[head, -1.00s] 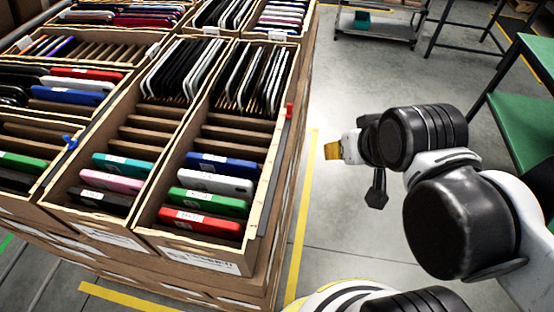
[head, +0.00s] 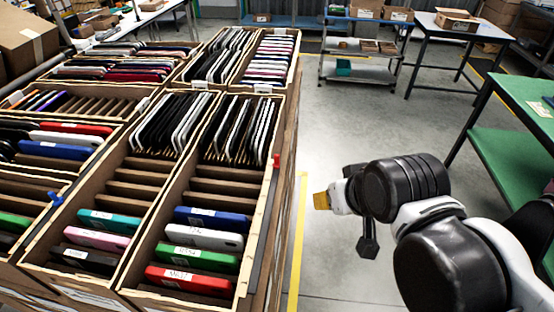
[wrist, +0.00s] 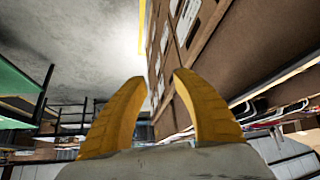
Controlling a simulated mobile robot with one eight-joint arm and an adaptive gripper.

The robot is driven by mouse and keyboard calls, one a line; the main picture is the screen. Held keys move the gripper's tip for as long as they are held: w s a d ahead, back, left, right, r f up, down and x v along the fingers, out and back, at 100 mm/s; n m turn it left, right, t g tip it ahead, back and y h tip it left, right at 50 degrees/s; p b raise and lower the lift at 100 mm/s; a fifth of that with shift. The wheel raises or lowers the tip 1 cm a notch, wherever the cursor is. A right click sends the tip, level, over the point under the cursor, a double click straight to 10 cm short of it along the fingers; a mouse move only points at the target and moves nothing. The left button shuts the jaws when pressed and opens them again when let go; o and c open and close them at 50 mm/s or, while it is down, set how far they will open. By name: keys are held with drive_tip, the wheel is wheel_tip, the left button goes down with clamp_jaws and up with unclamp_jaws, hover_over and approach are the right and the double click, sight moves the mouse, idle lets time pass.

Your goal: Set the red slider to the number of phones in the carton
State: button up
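The red slider (head: 276,161) sits on the right edge rail of the nearest right carton (head: 235,292) in the head view. This carton holds blue, white, green and red phones (head: 190,280) at its near end and several dark and white ones (head: 240,128) upright at its far end, with empty slots between. My gripper (head: 321,201) is to the right of the carton, clear of the slider, with yellow fingertips. In the wrist view the two yellow fingers (wrist: 160,105) are spread with nothing between them.
A blue slider (head: 56,198) sits on another rail to the left. More cartons of phones fill the left side. A green-topped table (head: 515,160) stands at the right, and a shelf cart (head: 360,70) at the back. The floor (head: 345,130) between is clear.

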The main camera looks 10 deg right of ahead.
drive_tip(key=shift+c, duration=0.2)
wheel_tip(320, 180, up, 16)
drive_tip(key=m+g+p, duration=0.4)
drive_tip(key=g+p, duration=0.3)
drive_tip(key=p, duration=1)
hover_over(277, 155)
wheel_tip(277, 155, down, 11)
drive_tip(key=shift+w+r+b, duration=0.1)
drive_tip(key=shift+b, duration=0.95)
clamp_jaws()
